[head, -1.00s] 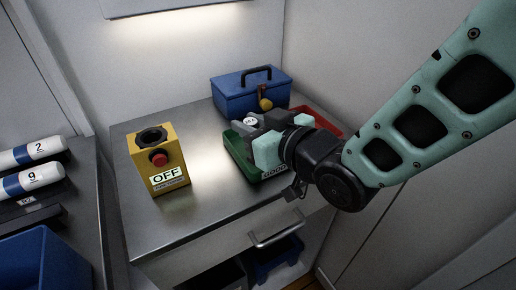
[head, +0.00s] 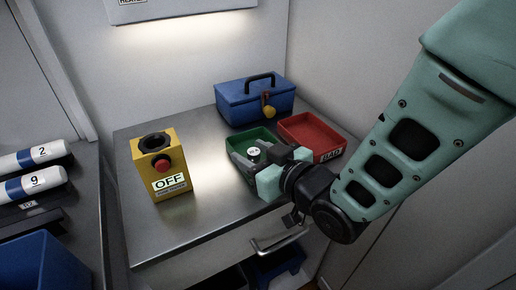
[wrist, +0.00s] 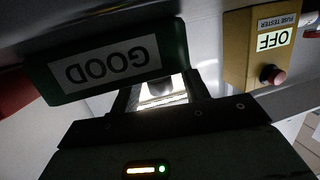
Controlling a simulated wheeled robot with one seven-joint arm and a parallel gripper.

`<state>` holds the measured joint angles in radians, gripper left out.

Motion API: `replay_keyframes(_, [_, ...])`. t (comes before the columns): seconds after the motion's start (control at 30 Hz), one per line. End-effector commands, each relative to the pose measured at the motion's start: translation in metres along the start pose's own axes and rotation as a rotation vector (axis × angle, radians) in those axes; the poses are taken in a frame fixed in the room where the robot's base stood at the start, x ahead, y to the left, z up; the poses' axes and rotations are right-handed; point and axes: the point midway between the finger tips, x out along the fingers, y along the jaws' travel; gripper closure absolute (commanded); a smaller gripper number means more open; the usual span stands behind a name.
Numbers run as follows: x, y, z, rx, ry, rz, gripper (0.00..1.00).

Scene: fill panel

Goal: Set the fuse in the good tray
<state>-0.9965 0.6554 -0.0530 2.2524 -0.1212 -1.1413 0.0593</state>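The fuse (head: 253,152) shows as a round, pale labelled end between the fingers of my gripper (head: 257,158). The gripper looks shut on it; most of the fuse's body is hidden by the fingers. The fuse is over or inside the green good tray (head: 236,139); I cannot tell whether it touches the bottom. In the wrist view the tray's GOOD label (wrist: 105,70) appears upside down, close to the fingers. A pale part of the fuse (wrist: 162,90) shows between them.
A red bad tray (head: 304,124) stands right of the green one. A blue toolbox (head: 240,102) with a padlock stands behind. The yellow fuse tester (head: 160,170), marked OFF, is at left with an empty-looking socket on top. White cylinders (head: 35,183) lie on the left bench.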

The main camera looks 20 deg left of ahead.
Motion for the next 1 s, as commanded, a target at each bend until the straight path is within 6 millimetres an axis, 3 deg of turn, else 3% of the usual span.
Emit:
replay_keyframes(0.33, [-0.002,0.000,-0.005,0.000,0.000,0.000,0.55])
replay_keyframes(0.7, [-0.061,0.000,-0.003,0.001,0.000,0.001,0.55])
replay_keyframes(1.0, [-0.076,0.000,-0.003,0.000,0.001,0.000,0.55])
